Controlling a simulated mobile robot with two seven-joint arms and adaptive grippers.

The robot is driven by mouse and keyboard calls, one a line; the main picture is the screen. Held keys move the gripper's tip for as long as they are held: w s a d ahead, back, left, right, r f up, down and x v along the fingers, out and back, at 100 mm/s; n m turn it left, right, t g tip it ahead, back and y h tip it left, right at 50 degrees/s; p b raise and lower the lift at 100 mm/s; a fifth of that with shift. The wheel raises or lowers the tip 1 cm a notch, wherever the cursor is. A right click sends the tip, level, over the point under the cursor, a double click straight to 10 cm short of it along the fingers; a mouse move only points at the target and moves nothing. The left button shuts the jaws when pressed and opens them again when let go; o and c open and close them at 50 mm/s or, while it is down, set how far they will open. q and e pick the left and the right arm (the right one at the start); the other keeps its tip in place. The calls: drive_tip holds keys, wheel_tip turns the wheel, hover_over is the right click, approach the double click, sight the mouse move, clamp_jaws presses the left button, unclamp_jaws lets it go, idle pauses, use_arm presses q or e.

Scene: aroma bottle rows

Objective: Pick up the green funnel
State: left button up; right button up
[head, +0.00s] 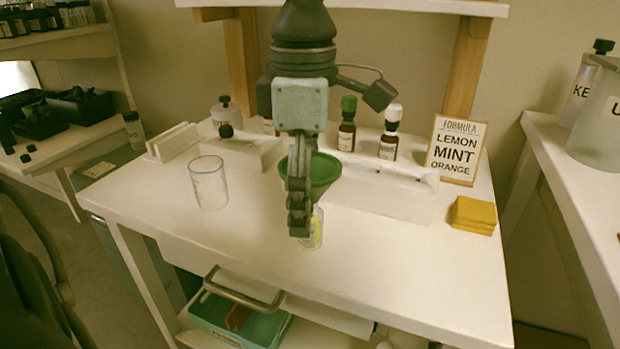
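The green funnel (325,176) stands upright, wide mouth up, near the middle of the white table. A small clear bottle with a yellow label (316,232) is directly below it. The funnel's spout seems to point into this bottle, but the join is partly hidden. One of my grippers (299,226) hangs down from the top of the head view, in front of the funnel's left side. Its fingers line up one behind the other, so I cannot tell whether they are open, or touch the funnel. I cannot tell which arm it belongs to; only one gripper shows.
A clear beaker (209,184) stands to the left. A white rack (385,192), brown dropper bottles (347,128) and a formula sign (455,150) stand behind and to the right. Yellow sponges (474,214) lie at the right. The table's front is clear. A teal bin (262,327) is below.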

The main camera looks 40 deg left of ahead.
use_arm(q)
drive_tip(key=c, duration=1)
drive_tip(key=shift+c, duration=0.5)
